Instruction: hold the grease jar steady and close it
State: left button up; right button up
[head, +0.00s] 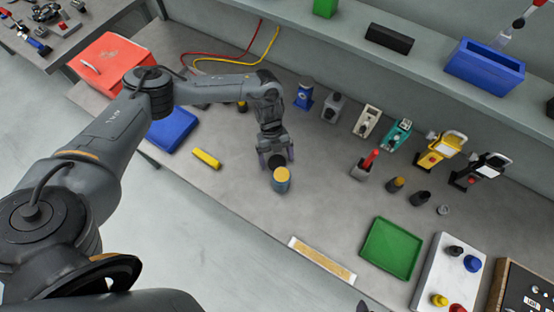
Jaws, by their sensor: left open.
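A small round jar (281,183) with a dull yellow top and a bluish side stands upright on the grey bench, near its middle. I take it for the grease jar; I cannot tell whether the yellow is a lid or the grease. My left gripper (277,160) points down just behind the jar, open, its fingers close to the jar's far side. I cannot tell whether they touch it. A dark round shape shows between the fingers and is not clear. Only a small dark tip, perhaps my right gripper (362,306), shows at the bottom edge.
A yellow block (206,158) and a blue case (171,129) lie to the left. A red-handled tool in a holder (366,166) and small dark bottles stand to the right. A green tray (391,249) lies front right. The bench around the jar is mostly clear.

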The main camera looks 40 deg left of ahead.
aim_at(276, 160)
pick_arm(q)
jog(key=shift+f, duration=0.1)
jog(key=c, duration=1.1)
notch_tip(276, 160, up, 10)
jog(key=shift+r, duration=0.1)
dwell(0.5)
